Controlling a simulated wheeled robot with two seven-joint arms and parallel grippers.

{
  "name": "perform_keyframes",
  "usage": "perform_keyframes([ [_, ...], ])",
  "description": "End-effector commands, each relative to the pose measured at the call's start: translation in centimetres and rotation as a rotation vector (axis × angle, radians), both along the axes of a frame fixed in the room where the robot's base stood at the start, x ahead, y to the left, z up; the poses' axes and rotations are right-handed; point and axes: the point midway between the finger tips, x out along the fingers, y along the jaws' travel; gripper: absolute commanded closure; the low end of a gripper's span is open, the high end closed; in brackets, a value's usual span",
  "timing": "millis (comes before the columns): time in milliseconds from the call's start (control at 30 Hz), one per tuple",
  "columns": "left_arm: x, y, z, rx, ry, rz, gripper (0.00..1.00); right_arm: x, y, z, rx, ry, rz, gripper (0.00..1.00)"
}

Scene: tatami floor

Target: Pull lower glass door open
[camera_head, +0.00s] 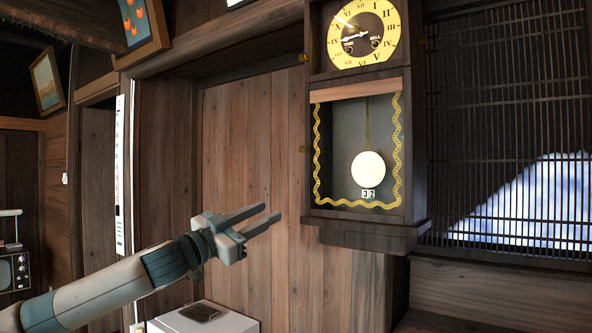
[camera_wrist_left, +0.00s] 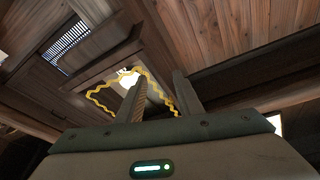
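A dark wooden wall clock hangs at the upper right in the head view. Its lower glass door (camera_head: 358,150) has a gold wavy border, with a round white pendulum (camera_head: 368,168) behind it. The door looks closed. My left gripper (camera_head: 270,217) is to the left of the clock's lower part, its two fingers apart and nothing between them. In the left wrist view the fingers (camera_wrist_left: 160,92) point up toward the clock, and the door's gold border (camera_wrist_left: 100,88) shows beyond them, partly hidden by a finger. My right gripper is not in view.
The yellow clock dial (camera_head: 363,34) is above the door. A dark lattice window (camera_head: 500,120) is to the right. A white box (camera_head: 190,320) stands below my left arm. The wooden wall panel (camera_head: 250,130) left of the clock is bare.

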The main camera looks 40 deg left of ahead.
Motion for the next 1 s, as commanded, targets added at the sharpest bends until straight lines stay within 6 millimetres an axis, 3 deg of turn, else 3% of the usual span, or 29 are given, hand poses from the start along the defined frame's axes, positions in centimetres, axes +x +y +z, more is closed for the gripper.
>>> perform_keyframes([
  [33, -1.9, -0.3, 2.1, 0.016, -0.025, 0.001, 0.67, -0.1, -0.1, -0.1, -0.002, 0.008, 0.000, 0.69],
  [100, -4.0, -0.7, 4.4, 0.023, -0.046, 0.000, 0.67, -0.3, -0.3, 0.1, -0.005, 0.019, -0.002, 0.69],
  [300, -7.8, -1.5, 7.9, 0.033, -0.080, 0.002, 0.67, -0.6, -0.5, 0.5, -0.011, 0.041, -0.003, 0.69],
  [1000, -8.1, -1.7, 8.7, 0.032, -0.085, 0.002, 0.67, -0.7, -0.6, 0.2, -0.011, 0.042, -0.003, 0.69],
])
